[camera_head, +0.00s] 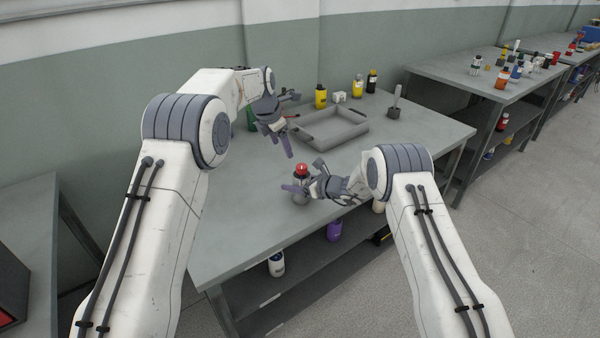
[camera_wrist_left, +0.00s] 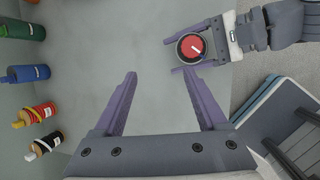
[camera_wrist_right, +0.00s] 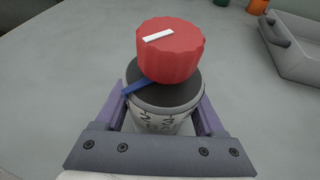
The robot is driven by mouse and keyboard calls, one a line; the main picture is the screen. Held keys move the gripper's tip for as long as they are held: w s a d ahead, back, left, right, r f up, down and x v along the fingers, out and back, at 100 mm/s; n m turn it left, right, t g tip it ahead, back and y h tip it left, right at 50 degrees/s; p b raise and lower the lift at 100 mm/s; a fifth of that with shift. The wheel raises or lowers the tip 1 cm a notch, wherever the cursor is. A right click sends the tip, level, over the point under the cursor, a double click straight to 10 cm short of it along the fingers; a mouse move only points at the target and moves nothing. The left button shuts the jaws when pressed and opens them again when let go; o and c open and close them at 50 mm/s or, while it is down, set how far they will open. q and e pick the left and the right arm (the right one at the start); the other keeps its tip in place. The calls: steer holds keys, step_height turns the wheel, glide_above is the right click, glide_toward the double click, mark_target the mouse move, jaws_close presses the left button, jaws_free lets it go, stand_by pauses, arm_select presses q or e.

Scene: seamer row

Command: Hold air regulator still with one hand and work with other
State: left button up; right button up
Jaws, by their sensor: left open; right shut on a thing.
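The air regulator (camera_head: 301,170) has a ribbed red knob with a white mark on top of a grey and white body. It stands upright near the front edge of the workbench. In the right wrist view its body (camera_wrist_right: 160,98) sits between the purple fingers of my right gripper (camera_wrist_right: 158,118), which is shut on it. A blue piece shows below the knob. My left gripper (camera_head: 288,123) is open and empty above the bench, behind the regulator. In the left wrist view the red knob (camera_wrist_left: 190,46) lies beyond the right fingertip of my left gripper (camera_wrist_left: 165,80).
A grey tray (camera_head: 366,131) stands behind on the bench (camera_head: 240,232). The bench left of the regulator is clear. Containers stand on the shelf below.

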arm_select(q)
steer(key=w+a+f+m+t+y, duration=0.2)
steer(key=w+a+f+m+t, duration=0.15)
steer(key=a+f+m, duration=0.25)
steer(key=m+t+h, duration=0.6)
steer(key=m+h, duration=0.6)
steer(key=m, duration=1.5)
glide_toward(298, 170)
steer(key=x, duration=1.2)
steer(key=shift+a, duration=0.1)
jaws_close()
